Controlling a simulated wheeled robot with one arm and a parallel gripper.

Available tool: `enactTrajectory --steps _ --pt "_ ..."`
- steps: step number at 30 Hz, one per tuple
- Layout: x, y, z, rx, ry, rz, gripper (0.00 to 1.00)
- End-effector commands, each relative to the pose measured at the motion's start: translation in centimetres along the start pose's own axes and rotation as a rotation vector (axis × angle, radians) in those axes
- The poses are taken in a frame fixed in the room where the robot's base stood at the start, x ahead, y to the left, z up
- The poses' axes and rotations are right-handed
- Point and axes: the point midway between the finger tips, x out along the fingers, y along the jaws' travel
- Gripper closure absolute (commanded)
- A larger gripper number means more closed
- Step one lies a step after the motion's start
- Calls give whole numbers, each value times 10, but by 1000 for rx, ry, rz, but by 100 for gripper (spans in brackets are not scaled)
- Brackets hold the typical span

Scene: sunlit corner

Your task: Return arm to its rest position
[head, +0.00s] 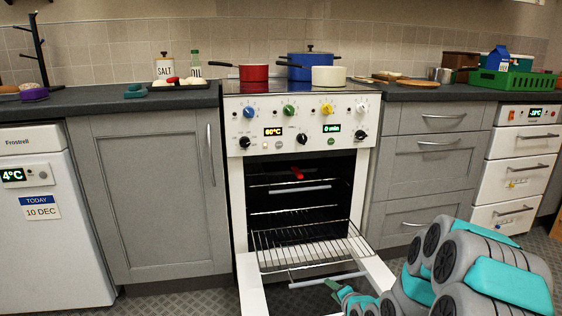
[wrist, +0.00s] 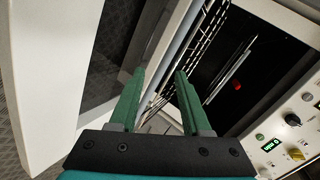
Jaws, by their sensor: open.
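My gripper (wrist: 160,82) is open, its two green fingers apart with nothing between them. In the head view my arm reaches in from the lower right, and my gripper (head: 335,290) is low, by the opened oven door (head: 378,272). The oven (head: 300,200) stands open with wire racks inside, one rack (head: 310,248) pulled out over the door. A small red thing (head: 297,173) is inside the oven near the top; it also shows in the wrist view (wrist: 238,87).
The hob above holds a red pan (head: 253,74), a blue pot (head: 310,66) and a cream pan (head: 328,77). A white fridge (head: 60,240) is at left, drawers (head: 430,170) at right. A green crate (head: 512,82) stands on the right counter. Floor shows before the left cabinet.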

Motion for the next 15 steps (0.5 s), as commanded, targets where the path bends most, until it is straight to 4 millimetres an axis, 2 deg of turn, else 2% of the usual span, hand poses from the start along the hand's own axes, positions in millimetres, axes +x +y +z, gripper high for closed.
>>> enactTrajectory --steps 1,8,15 --pt "-11 -8 0 -59 -15 39 52" --pt "-70 -9 8 -309 -116 275 52" --pt "-155 -11 19 -515 -251 491 52"
